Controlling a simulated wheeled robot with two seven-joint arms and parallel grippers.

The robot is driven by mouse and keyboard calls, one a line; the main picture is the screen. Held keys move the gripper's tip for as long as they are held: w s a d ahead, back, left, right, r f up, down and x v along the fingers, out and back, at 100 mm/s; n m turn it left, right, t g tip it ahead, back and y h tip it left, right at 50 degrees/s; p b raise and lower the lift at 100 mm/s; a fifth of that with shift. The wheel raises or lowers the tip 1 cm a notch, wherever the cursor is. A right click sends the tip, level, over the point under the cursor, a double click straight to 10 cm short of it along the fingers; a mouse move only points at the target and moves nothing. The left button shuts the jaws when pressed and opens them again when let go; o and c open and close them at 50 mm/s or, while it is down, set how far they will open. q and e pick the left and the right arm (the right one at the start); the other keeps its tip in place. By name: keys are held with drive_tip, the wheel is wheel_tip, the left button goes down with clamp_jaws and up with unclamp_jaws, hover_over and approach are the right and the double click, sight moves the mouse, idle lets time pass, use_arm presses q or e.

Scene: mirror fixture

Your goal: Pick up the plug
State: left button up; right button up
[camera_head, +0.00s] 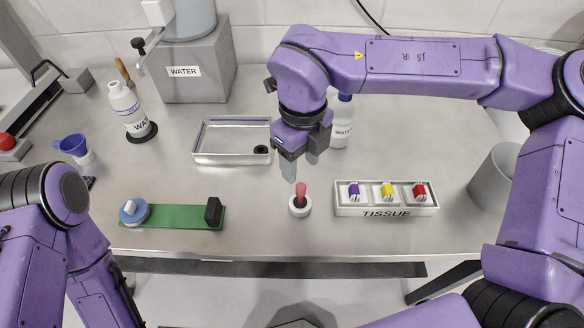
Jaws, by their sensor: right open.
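A small pinkish-red piece, which looks like the plug (300,190), stands upright in a white round holder (300,208) near the table's front edge. My right gripper (299,168) points down just above and slightly behind it in the picture. Its grey fingers are apart, with nothing seen between them. I cannot tell whether a fingertip touches the plug; a small gap seems to show. My left arm is at the left edge, and its gripper is not in view.
A tissue tray (386,212) with purple, yellow and red pieces lies close to the right. A green board (172,222) with a black block (213,211) lies to the left. A clear tray (230,160) and a water bottle (341,128) stand behind.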

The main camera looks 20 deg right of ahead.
sight(301, 186)
drive_tip(key=shift+w+f, duration=0.35)
drive_tip(key=shift+f, duration=0.45)
drive_tip(key=f, duration=0.2)
drive_tip(key=f+p, duration=0.1)
drive_tip(key=f, duration=0.2)
drive_tip(key=f+p, duration=0.1)
drive_tip(key=f, duration=0.1)
drive_tip(key=shift+s+f, duration=0.35)
drive_tip(key=shift+f, duration=0.05)
drive_tip(key=shift+s+d+f, duration=0.1)
drive_tip(key=shift+d+f, duration=0.05)
drive_tip(key=shift+f, duration=0.25)
use_arm(q)
wheel_tip(301, 186, up, 2)
drive_tip(key=shift+w+r, duration=0.1)
use_arm(e)
clamp_jaws()
